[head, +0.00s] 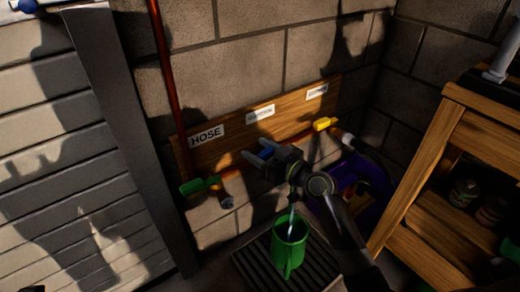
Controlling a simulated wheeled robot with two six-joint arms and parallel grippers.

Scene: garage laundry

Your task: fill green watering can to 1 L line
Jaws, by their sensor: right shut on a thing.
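The green watering can (290,252) stands on a dark slatted grate (252,262) on the floor, below the pipe. A thin pale stream, apparently water, comes down into its top. I cannot make out the water level or a 1 L line. My right gripper (259,154) is at the pipe below the middle label, shut on a blue valve handle (267,152). The gripper and wrist hide most of that valve and its outlet. My left gripper is not in view.
A green valve handle (200,186) sits left under the HOSE label (207,136), a yellow handle (325,124) right. A copper pipe (170,90) runs up the block wall. A wooden shelf (430,150) bounds the right side, with something purple (372,178) beside it.

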